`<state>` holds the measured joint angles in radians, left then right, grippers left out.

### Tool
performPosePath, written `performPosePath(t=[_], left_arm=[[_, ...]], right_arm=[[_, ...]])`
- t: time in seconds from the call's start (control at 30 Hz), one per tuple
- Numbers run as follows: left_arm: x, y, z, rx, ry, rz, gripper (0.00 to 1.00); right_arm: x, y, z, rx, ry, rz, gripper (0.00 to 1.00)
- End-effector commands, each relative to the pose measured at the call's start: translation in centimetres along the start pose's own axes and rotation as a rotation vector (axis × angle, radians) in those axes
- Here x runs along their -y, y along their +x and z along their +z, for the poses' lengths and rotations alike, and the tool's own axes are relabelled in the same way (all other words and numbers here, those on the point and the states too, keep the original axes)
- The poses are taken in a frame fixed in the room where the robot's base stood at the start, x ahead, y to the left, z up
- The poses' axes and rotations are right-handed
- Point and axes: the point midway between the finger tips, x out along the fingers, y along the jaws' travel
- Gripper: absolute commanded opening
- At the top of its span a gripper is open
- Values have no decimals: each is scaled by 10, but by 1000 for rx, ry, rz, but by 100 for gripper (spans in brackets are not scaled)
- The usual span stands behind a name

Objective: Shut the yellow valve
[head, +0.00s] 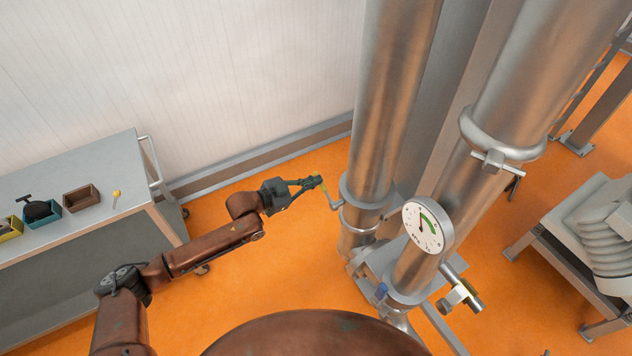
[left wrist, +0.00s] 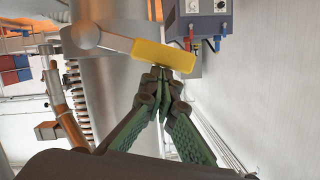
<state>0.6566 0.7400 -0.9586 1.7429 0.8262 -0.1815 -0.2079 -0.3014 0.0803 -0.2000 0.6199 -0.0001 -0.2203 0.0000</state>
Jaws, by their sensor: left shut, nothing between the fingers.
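The yellow valve handle (left wrist: 165,56) is a yellow grip on a metal crank arm, seen large in the left wrist view. In the head view the yellow grip (head: 323,188) is small, and its crank joins the left steel pipe (head: 390,100). My left gripper (head: 317,182) is shut and empty, with its tips right at the yellow grip. In the left wrist view the closed green fingertips (left wrist: 162,75) meet the lower edge of the grip; I cannot tell whether they press on it. My right gripper is not in view.
A round gauge (head: 428,226) and a second thick pipe (head: 520,90) stand to the right. A grey table (head: 90,165) with small bins is at the left. A white wall (head: 220,70) is behind. Orange floor (head: 245,280) is clear below my left arm.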

Motion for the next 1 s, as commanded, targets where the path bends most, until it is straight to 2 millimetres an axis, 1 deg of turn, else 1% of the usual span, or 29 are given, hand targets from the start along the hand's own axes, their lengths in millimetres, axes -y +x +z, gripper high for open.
performPosePath(t=[0.03,0.13,0.4,0.7,1.0], left_arm=[[0,1,7,2,-33,9,0],[0,0,15,2,-110,28,0],[0,-1,30,2,-105,20,0],[1,-2,37,2,-104,17,0],[0,-2,39,6,-105,18,0]], right_arm=[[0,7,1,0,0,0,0],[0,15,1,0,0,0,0],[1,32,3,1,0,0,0],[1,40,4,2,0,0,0],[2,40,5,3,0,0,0]])
